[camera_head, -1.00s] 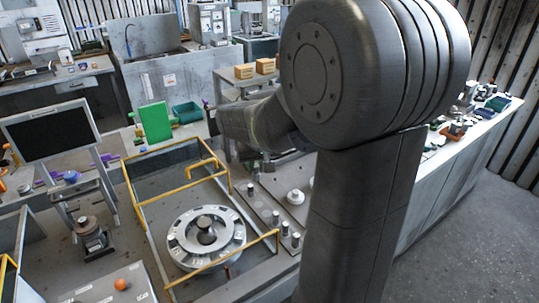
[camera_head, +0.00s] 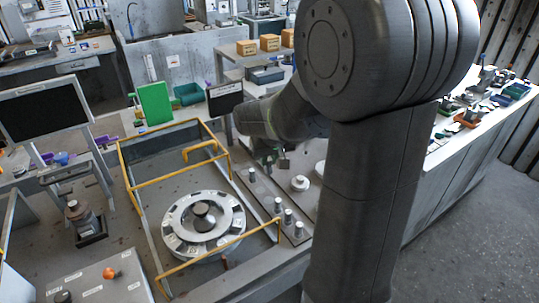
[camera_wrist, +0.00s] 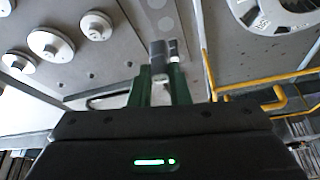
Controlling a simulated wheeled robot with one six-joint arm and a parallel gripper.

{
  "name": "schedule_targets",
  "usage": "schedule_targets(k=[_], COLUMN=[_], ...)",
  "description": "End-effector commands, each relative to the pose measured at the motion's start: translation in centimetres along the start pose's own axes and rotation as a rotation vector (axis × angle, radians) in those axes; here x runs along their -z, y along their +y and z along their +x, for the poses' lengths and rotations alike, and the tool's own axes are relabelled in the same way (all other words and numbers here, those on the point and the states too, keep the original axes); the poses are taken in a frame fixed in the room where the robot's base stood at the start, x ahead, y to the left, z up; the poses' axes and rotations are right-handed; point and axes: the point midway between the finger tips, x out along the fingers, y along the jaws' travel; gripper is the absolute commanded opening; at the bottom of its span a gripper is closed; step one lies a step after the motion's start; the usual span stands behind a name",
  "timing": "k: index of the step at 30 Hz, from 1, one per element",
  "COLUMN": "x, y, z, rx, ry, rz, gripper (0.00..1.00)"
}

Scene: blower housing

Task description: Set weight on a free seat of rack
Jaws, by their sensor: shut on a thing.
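My gripper (camera_wrist: 160,75) shows green fingers in the wrist view, shut on a small grey cylindrical weight (camera_wrist: 158,56). In the head view my gripper (camera_head: 281,165) is partly hidden by my arm, just beyond the far end of the rack. The rack (camera_head: 264,192) is a long flat grey strip beside the blower housing. Several small metal cylinders stand on it: one (camera_head: 251,174) near its far end and others (camera_head: 287,216) toward the near end, with a bare stretch between. In the wrist view another cylinder (camera_wrist: 173,47) stands close behind the held weight; round marks (camera_wrist: 165,24) show on the strip.
The round blower housing (camera_head: 232,210) sits left of the rack inside a yellow rail frame (camera_head: 170,173). White disc-shaped pieces (camera_head: 300,184) stand right of the rack; they also show in the wrist view (camera_wrist: 51,43). My arm hides the area farther right.

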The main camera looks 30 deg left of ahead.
Motion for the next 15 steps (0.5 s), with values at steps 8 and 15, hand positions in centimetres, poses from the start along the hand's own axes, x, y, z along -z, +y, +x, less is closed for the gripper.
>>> schedule_targets(k=[8, 15], x=[-1.5, -2.6], y=[0.0, 0.0], z=[3.6, 6.2], rx=[0.000, 0.000], ry=[-0.001, 0.000], rz=[0.000, 0.000], gripper=[0.00, 0.00])
